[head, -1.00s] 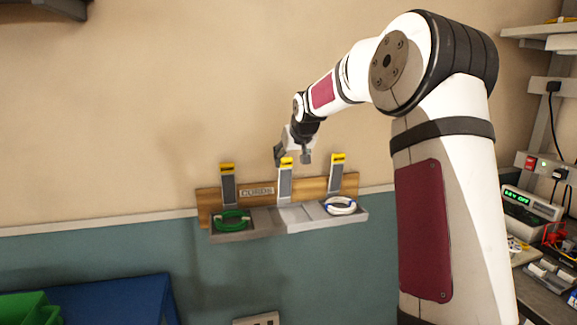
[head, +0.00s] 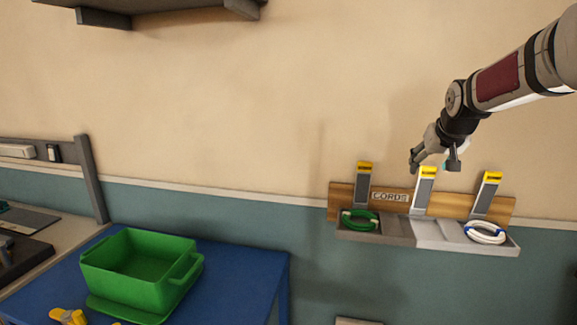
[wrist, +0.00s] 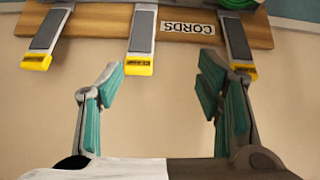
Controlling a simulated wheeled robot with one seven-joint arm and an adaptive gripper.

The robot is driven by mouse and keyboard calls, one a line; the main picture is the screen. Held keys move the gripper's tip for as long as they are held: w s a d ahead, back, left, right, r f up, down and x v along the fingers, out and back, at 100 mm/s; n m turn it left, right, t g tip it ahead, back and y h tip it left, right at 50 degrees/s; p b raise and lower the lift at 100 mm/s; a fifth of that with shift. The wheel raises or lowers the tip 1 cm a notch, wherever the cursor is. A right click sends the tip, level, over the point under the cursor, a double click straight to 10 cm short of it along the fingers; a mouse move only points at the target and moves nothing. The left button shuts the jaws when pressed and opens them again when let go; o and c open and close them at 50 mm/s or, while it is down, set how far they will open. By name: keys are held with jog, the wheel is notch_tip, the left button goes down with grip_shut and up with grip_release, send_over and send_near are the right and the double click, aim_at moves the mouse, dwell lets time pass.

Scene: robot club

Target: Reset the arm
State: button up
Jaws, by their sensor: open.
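My gripper (head: 434,163) is open and empty at the end of my arm, which reaches in from the upper right of the head view. It is in front of the wall, just above the middle yellow-tipped hook of a wooden cord rack (head: 337,203). In the wrist view my gripper's fingers (wrist: 160,80) are spread apart with nothing between them. The rack's board (wrist: 185,35) and its three hooks lie beyond the fingertips there. I cannot tell whether a fingertip touches the middle hook.
A green cord coil (head: 360,221) and a white cord coil (head: 487,232) lie in the rack's grey tray (head: 400,232). A green bin (head: 140,265) stands on a blue table (head: 240,275) at lower left. A dark shelf (head: 170,8) is above. The wall between is clear.

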jog(key=s+a+r+n+g, duration=0.2)
jog(key=s+a+r, duration=0.1)
jog(key=s+a, duration=1.3)
jog(key=s+a+f, duration=0.1)
jog(key=s+f, duration=0.1)
jog(key=s, duration=0.6)
jog(key=s+a+f+y, duration=0.1)
jog(key=s+a+f, duration=0.1)
jog(key=s, duration=0.6)
jog(key=s+a+f+y, duration=0.1)
jog(key=s+f, duration=0.2)
jog(key=s, duration=0.5)
jog(key=shift+a+n+g, duration=0.3)
jog(key=shift+a+g, duration=0.1)
